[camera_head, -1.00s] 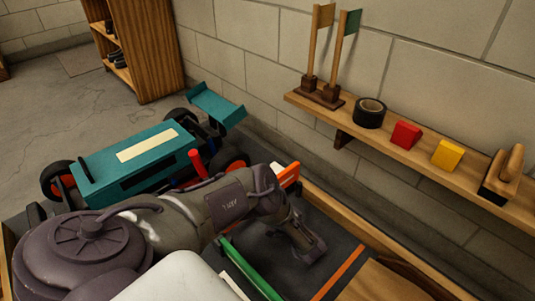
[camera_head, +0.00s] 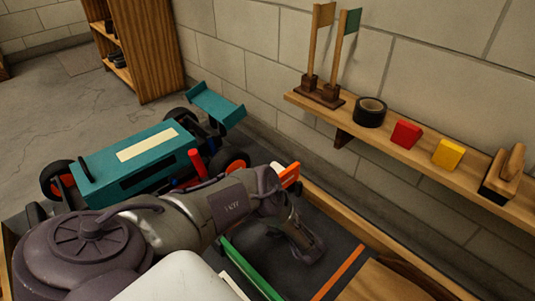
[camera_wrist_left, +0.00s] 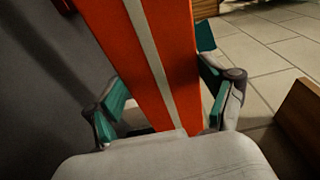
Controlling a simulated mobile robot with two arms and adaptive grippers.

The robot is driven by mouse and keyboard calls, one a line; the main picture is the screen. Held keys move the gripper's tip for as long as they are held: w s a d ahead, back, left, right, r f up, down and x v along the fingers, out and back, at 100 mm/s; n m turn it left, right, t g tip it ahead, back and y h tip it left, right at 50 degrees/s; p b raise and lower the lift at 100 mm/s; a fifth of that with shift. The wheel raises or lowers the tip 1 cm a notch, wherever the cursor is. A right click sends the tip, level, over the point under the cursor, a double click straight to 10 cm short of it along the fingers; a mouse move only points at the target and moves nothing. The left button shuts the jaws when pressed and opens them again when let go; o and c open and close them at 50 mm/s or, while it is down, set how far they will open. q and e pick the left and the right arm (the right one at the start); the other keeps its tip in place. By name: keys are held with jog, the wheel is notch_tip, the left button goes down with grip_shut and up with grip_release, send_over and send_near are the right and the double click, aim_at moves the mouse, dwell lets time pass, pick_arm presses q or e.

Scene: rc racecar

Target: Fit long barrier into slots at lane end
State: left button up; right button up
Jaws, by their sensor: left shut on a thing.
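The long barrier (camera_wrist_left: 150,50) is orange with a pale stripe along its length. In the left wrist view it runs between the teal-padded fingers of my left gripper (camera_wrist_left: 168,105), which is shut on it. In the head view an orange and white end of the barrier (camera_head: 290,176) shows behind my left forearm; the rest is hidden. My left gripper (camera_head: 308,250) points down over the dark lane surface (camera_head: 335,241), between a green strip (camera_head: 250,268) and an orange strip (camera_head: 339,273). I cannot make out the slots. My right gripper is not in view.
A teal racecar (camera_head: 135,160) stands behind my left arm. A wall shelf (camera_head: 425,163) on the right holds two flags, black tape (camera_head: 370,112), a red block (camera_head: 406,134), a yellow block (camera_head: 448,153) and a wood-handled tool (camera_head: 502,175). A wooden edge borders the lane.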

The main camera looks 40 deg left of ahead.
pick_arm(q)
jog(key=shift+f+b, duration=2.75)
jog(key=shift+f, duration=0.4)
jog(key=shift+r, duration=0.15)
notch_tip(320, 180, up, 6)
jog(key=p, duration=0.6)
jog(key=shift+f+b, duration=2.6)
jog(key=shift+f, duration=0.2)
dwell(1.0)
